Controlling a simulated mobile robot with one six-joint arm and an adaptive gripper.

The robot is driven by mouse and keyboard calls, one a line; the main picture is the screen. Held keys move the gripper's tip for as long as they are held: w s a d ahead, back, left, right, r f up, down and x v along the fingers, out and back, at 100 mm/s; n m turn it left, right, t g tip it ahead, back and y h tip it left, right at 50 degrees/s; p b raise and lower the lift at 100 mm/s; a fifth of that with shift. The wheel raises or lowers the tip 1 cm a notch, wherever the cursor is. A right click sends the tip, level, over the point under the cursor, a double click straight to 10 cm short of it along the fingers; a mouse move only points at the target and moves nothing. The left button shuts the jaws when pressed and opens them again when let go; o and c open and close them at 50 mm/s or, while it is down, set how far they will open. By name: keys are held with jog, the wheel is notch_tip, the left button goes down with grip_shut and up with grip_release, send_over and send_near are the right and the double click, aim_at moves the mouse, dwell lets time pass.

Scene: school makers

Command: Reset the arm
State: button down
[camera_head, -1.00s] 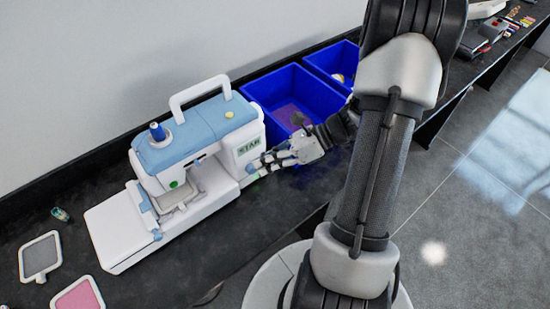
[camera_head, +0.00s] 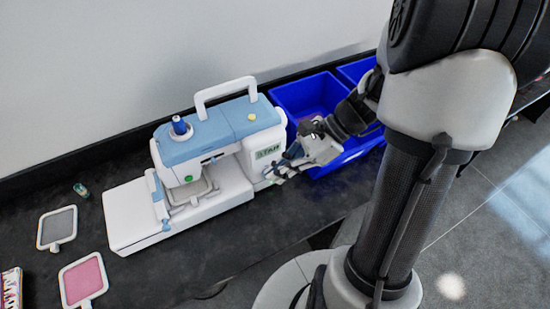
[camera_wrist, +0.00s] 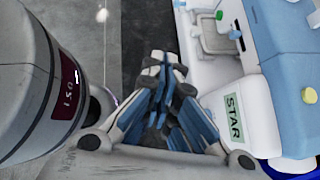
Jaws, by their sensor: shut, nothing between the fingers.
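My arm reaches across the right side of the head view. My gripper (camera_head: 280,172) is beside the right end of the white and blue sewing machine (camera_head: 200,138), near its STAR label. In the wrist view my gripper (camera_wrist: 165,68) has its fingers together with nothing between them. The sewing machine (camera_wrist: 285,45) fills the right side of that view. I cannot tell whether the fingertips touch the machine.
A blue bin (camera_head: 306,92) stands behind my gripper, with another blue bin (camera_head: 357,70) to its right. A grey hoop (camera_head: 57,228), a pink hoop (camera_head: 83,281) and a small spool (camera_head: 80,190) lie on the dark table (camera_head: 190,270). Open floor is at right.

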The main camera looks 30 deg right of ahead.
jog(key=s+a+r+n+t+h+b, duration=0.1)
jog(key=s+a+r+n+t+h, duration=0.2)
jog(key=s+r+n+h, duration=0.6)
jog(key=s+a+r+n, duration=0.1)
jog(key=a+n, duration=0.1)
jog(key=n, duration=0.9)
jog(key=shift+r+n+b, duration=0.3)
jog(key=shift+r+n, duration=0.05)
jog(key=shift+n, duration=0.05)
jog(key=shift+a, duration=0.1)
